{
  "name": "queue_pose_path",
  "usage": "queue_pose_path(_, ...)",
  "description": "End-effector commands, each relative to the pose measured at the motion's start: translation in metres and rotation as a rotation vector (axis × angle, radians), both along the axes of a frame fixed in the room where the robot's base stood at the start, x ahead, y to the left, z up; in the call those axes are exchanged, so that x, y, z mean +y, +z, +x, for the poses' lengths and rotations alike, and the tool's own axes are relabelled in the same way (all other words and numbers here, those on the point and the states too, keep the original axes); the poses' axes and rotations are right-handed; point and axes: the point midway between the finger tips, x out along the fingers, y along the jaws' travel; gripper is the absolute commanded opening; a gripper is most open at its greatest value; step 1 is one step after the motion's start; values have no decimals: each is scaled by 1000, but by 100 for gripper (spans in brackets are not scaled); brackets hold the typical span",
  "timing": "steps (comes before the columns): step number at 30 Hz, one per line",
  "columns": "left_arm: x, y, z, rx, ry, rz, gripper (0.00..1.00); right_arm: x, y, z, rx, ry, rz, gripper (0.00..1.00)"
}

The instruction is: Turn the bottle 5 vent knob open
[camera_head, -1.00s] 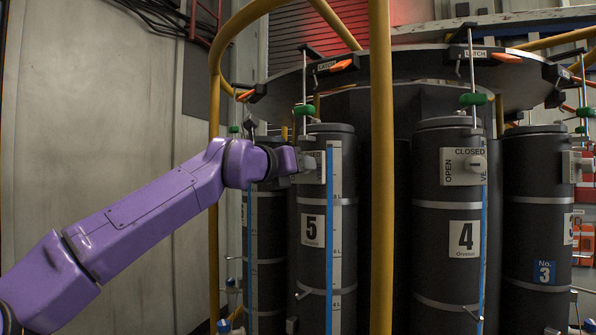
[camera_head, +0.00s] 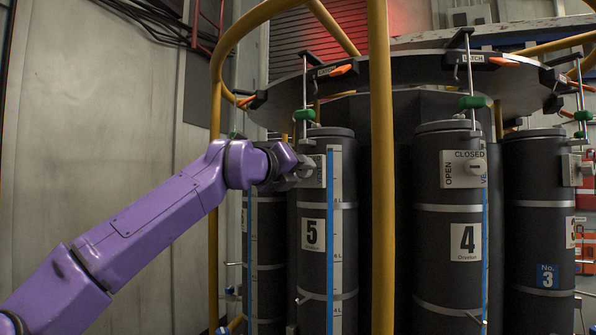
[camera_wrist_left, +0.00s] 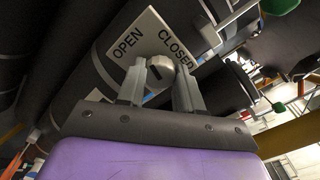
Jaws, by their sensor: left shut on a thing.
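Bottle 5 (camera_head: 313,270) is a dark upright cylinder with a white "5" label, left of the yellow post. Its vent knob (camera_wrist_left: 160,71) is a grey metal knob on a white plate (camera_wrist_left: 143,40) marked OPEN and CLOSED, seen in the left wrist view. My left gripper (camera_wrist_left: 160,78) is shut on the knob, with one finger on each side of it. In the head view my left gripper (camera_head: 305,167) reaches bottle 5's upper front from the left and hides most of the plate. My right gripper is in neither view.
A yellow post (camera_head: 382,200) stands right of bottle 5. Bottle 4 (camera_head: 449,300) and bottle 3 (camera_head: 538,225) stand further right; bottle 4's vent knob (camera_head: 473,169) shows on its plate. A dark ring with latches (camera_head: 430,66) hangs above. The left wall side is open.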

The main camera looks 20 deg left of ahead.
Motion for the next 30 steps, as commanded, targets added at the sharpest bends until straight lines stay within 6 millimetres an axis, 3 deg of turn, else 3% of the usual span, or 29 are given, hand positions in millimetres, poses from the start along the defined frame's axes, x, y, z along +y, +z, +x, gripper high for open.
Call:
queue_pose_path(7,0,0,0,-1,-1,1,5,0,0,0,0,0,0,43)
queue_pose_path(8,0,0,0,-1,-1,1,42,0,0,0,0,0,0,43)
queue_pose_path(9,0,0,0,-1,-1,1,55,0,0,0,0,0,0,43)
queue_pose_path(10,0,0,0,0,0,1,61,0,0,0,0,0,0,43)
queue_pose_path(20,2,-2,-5,-1,1,1,61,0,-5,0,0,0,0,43)
queue_pose_path(30,23,-6,-75,-4,0,0,61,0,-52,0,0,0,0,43)
